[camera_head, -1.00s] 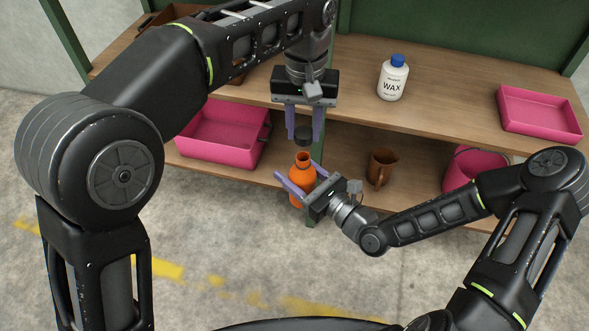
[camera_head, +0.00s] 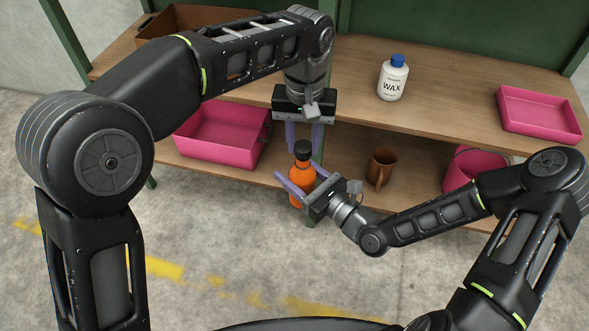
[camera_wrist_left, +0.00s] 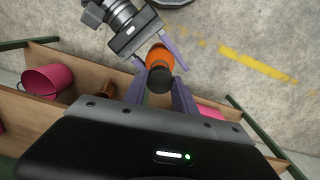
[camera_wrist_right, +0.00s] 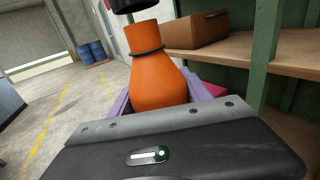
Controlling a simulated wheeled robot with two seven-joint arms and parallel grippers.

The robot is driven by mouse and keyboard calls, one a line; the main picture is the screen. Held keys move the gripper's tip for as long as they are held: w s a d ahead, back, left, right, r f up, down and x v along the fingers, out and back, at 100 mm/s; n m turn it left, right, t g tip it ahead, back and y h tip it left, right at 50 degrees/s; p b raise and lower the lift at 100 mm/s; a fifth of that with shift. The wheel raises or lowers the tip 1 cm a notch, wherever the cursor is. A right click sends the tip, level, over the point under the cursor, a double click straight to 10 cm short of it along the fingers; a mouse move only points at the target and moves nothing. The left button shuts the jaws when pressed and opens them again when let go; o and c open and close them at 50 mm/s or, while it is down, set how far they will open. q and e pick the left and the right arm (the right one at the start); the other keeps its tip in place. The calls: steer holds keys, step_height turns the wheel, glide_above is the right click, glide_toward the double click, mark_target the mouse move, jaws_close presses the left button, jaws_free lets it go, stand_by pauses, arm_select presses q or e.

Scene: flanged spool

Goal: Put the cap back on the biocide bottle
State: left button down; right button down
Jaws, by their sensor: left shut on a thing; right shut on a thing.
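The orange biocide bottle (camera_head: 302,187) is upright between the fingers of my right gripper (camera_head: 297,170), which is shut on its body. It also shows in the right wrist view (camera_wrist_right: 160,80), with a dark ring around its neck. My left gripper (camera_head: 304,148) points down from above and is shut on the black cap (camera_head: 303,147). In the right wrist view the cap (camera_wrist_right: 126,5) hangs just above the neck, a little to the left, with a small gap showing. In the left wrist view the cap (camera_wrist_left: 159,80) covers part of the bottle (camera_wrist_left: 160,57).
A white wax bottle (camera_head: 393,78) with a blue lid and a pink tray (camera_head: 540,113) stand on the upper shelf. A pink bin (camera_head: 222,135), a brown jug (camera_head: 381,168) and a pink bucket (camera_head: 476,168) are on the lower shelf. The shelf edge is close behind the grippers.

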mark_target(302, 174)
arm_select(q)
steer(key=shift+f, duration=0.1)
stand_by(0.7)
steer(key=shift+f, duration=0.75)
steer(key=shift+f, duration=0.55)
stand_by(0.5)
